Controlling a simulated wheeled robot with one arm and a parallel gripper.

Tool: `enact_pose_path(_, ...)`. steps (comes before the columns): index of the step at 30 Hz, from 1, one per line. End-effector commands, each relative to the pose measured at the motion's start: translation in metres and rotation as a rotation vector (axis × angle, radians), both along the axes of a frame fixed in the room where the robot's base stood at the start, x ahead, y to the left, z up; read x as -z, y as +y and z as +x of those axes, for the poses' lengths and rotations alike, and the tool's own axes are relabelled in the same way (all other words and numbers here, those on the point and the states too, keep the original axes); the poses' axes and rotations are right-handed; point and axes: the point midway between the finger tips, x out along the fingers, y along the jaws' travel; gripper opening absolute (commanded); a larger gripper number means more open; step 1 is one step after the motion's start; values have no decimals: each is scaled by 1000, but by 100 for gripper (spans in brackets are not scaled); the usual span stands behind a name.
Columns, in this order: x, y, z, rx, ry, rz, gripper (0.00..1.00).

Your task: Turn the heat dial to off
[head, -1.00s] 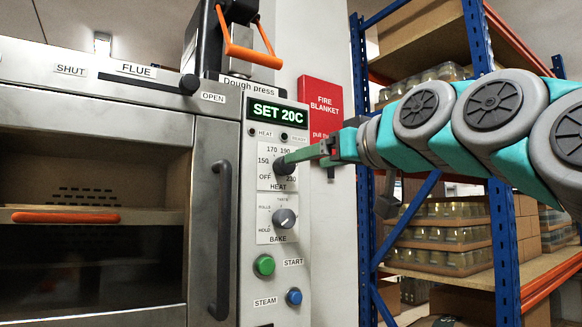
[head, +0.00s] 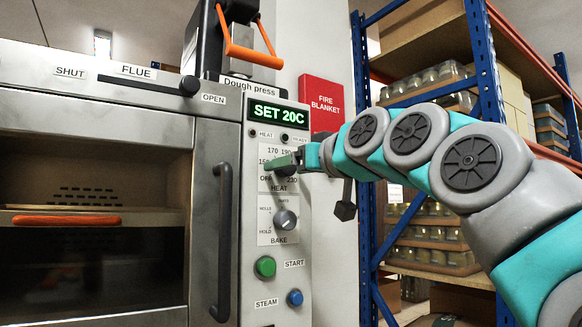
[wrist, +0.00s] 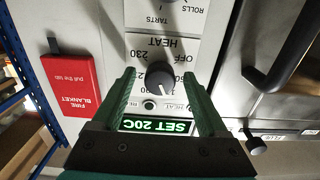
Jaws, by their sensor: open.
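The heat dial (wrist: 160,78) is a dark round knob on the oven's control panel, shown upside down in the wrist view. It lies between the tips of my open gripper's two green fingers, with a small gap showing on each side. I cannot tell whether they touch it. In the head view my gripper (head: 275,163) is in front of the dial and hides most of it. The OFF mark (wrist: 181,62) is beside the dial in the wrist view. The dial's pointer is hard to read. The green display (head: 279,115) reads SET 20C.
The bake dial (head: 285,219), green start button (head: 265,267) and blue steam button (head: 295,298) are below. The oven door handle (head: 222,240) stands out to the left. A red fire blanket box (head: 321,103) hangs to the right, near a blue shelf rack (head: 365,200).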

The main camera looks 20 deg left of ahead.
Motion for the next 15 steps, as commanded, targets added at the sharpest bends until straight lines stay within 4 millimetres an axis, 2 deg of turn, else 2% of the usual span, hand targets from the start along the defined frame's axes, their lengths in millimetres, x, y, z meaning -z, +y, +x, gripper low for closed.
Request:
enact_pose_path(2,0,0,0,0,0,0,73)
enact_pose_path(15,0,0,0,0,1,-1,24)
